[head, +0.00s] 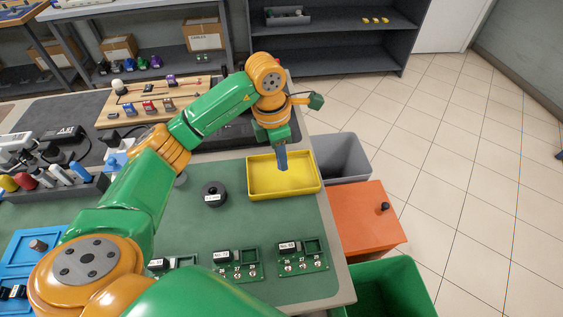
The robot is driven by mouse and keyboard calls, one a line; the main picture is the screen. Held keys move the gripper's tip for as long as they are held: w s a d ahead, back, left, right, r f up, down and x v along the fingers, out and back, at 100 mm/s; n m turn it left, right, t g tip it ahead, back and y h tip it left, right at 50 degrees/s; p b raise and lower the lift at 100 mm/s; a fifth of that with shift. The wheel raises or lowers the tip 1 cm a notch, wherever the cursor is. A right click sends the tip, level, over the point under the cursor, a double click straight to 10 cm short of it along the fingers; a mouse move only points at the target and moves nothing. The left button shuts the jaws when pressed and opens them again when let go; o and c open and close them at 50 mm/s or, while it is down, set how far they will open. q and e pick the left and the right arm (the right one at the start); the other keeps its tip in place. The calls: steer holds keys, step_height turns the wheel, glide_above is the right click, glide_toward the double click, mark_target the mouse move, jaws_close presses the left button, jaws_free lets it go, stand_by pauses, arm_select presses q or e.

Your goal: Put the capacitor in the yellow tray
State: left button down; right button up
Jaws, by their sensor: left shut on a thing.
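The yellow tray (257,192) lies on the green mat near the right edge of the bench, and the part of its floor that I can see is empty. My left gripper (283,168) points down over the tray, with its blue-grey fingers in front of the tray's back part. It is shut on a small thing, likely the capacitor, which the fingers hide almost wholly. I cannot tell how high the fingertips are above the tray floor. My right gripper cannot be made out.
A black round part with a white label (214,194) stands left of the tray. Green circuit boards (236,265) lie at the mat's front. A grey bin (346,158), an orange cabinet (368,220) and a green bin (388,290) stand off the bench's right edge.

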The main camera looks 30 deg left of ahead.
arm_select(q)
step_height(320, 180, down, 4)
steer(key=shift+w+a+r+p, duration=0.15)
steer(key=shift+r+p, duration=0.1)
steer(key=shift+p, duration=0.35)
steer(key=shift+f+b, duration=0.3)
steer(key=shift+f, duration=0.1)
steer(key=c, duration=0.7)
jaws_free()
steer(key=shift+r, duration=0.1)
steer(key=shift+c, duration=0.2)
step_height(320, 180, up, 12)
steer(key=s+a, duration=0.1)
steer(key=shift+r, duration=0.15)
